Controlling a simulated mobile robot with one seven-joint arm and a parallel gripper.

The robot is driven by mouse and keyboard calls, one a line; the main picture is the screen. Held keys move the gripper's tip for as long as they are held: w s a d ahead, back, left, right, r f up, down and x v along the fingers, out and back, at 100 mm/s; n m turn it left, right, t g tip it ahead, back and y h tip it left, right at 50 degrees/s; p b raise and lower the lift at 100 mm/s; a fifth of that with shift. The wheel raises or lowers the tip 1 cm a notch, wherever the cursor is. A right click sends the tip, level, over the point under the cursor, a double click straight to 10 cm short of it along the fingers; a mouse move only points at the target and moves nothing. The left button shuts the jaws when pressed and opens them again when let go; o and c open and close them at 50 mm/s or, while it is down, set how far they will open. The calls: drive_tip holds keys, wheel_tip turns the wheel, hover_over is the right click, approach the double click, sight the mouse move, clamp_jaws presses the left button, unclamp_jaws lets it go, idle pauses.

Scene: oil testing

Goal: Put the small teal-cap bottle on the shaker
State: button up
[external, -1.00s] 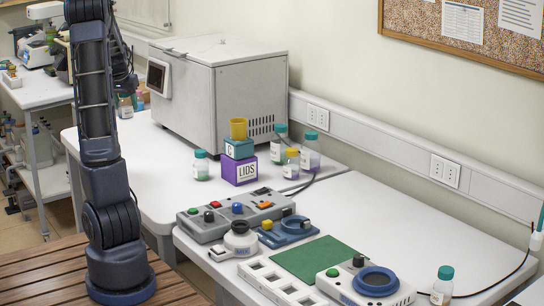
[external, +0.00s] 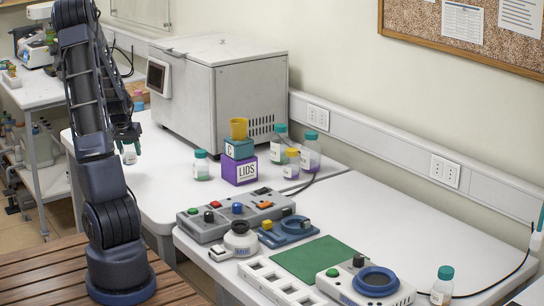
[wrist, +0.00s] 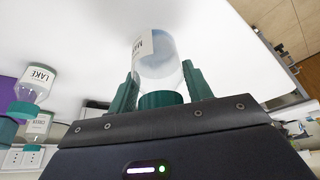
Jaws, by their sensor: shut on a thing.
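My gripper (external: 128,142) is shut on a small teal-cap bottle (external: 129,156), at the left of the external view over the far white bench. In the wrist view my gripper (wrist: 160,92) has its dark green fingers on either side of the teal cap (wrist: 160,99). The clear bottle body (wrist: 158,55) with a white label extends beyond the fingers. A device with a round blue-ringed top (external: 375,282) stands at the front right and may be the shaker; its top is empty. A smaller blue device with a round top (external: 288,230) stands mid-bench.
Other teal-cap bottles stand on the back bench (external: 201,166) and front right (external: 442,286). A purple LIDS box (external: 240,170), a grey control box (external: 235,214), a white rack (external: 280,283) and a green mat (external: 320,258) occupy the benches.

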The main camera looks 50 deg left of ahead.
sight(129, 158)
drive_tip(key=shift+f, duration=2.2)
drive_tip(key=shift+f, duration=0.1)
drive_tip(key=o, duration=1.1)
drive_tip(key=shift+s+d+r, duration=0.1)
drive_tip(key=shift+s+r, duration=0.05)
drive_tip(key=shift+r, duration=0.35)
drive_tip(key=v, duration=1.1)
drive_tip(key=shift+d, duration=0.1)
